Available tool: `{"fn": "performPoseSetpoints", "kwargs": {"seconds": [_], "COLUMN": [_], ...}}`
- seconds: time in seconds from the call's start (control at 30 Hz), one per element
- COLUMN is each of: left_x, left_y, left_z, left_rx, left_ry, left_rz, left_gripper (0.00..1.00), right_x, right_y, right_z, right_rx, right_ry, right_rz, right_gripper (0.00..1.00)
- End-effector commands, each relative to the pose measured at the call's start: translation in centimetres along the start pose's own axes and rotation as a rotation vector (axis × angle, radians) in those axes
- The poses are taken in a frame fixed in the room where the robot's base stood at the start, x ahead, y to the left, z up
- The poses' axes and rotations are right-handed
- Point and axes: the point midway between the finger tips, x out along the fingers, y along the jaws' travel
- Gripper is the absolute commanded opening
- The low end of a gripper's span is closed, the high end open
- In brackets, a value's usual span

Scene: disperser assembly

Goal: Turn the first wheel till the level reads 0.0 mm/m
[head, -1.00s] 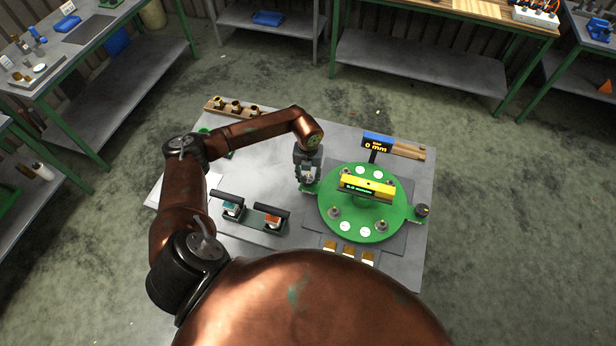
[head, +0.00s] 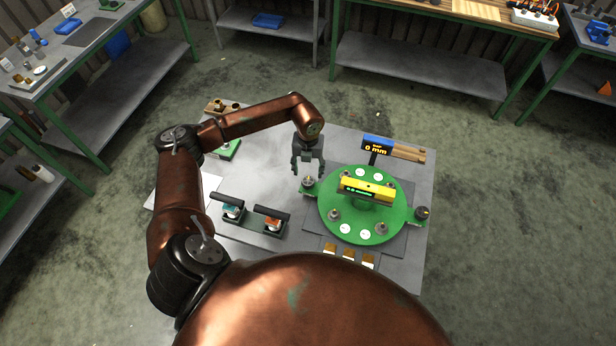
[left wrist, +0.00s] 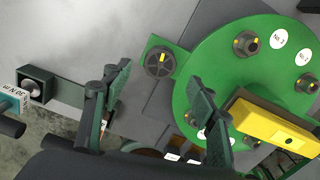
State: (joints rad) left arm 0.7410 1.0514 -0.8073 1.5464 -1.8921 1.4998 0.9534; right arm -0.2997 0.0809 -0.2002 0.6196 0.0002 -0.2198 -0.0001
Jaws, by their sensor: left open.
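The round green plate (head: 345,220) carries a yellow level (head: 368,190) with a small green display; its digits are too small to read surely. A small dark handwheel (head: 308,182) sits on a tab at the plate's left edge. It also shows in the left wrist view (left wrist: 160,61), with a yellow mark on it. A second handwheel (head: 422,212) is on the right tab. My left gripper (head: 307,172) is open and empty, just above and behind the left handwheel, apart from it. In the left wrist view its fingers (left wrist: 160,76) are spread either side of the wheel.
A blue display (head: 377,142) reading 0 mm stands behind the plate. Two black-handled tools (head: 232,207) (head: 270,219) rest in a holder to the left. Small brown blocks (head: 348,256) lie in front. The grey table (head: 255,170) is bare left of the gripper.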

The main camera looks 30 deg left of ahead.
Motion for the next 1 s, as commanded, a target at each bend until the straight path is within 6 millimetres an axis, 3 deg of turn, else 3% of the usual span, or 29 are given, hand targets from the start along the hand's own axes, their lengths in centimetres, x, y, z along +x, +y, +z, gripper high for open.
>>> {"fn": "performPoseSetpoints", "kwargs": {"seconds": [0.1, 0.33, 1.0], "left_x": [-2.5, -5.3, -5.8], "left_y": [0.0, 0.0, 0.0], "left_z": [0.1, 0.1, 0.0], "left_rx": [0.001, 0.0, 0.0], "left_ry": [-0.003, -0.002, 0.0], "left_rz": [0.0, -0.001, 0.0], "left_gripper": [0.53, 0.53, 0.53], "right_x": [0.0, 0.0, 0.0], "right_y": [-0.1, -0.1, -0.1], "right_z": [0.0, 0.0, 0.0], "right_rx": [0.0, 0.001, 0.001], "right_ry": [0.0, 0.0, 0.0], "right_rz": [0.0, -0.001, -0.001], "right_gripper": [0.42, 0.42, 0.42]}}
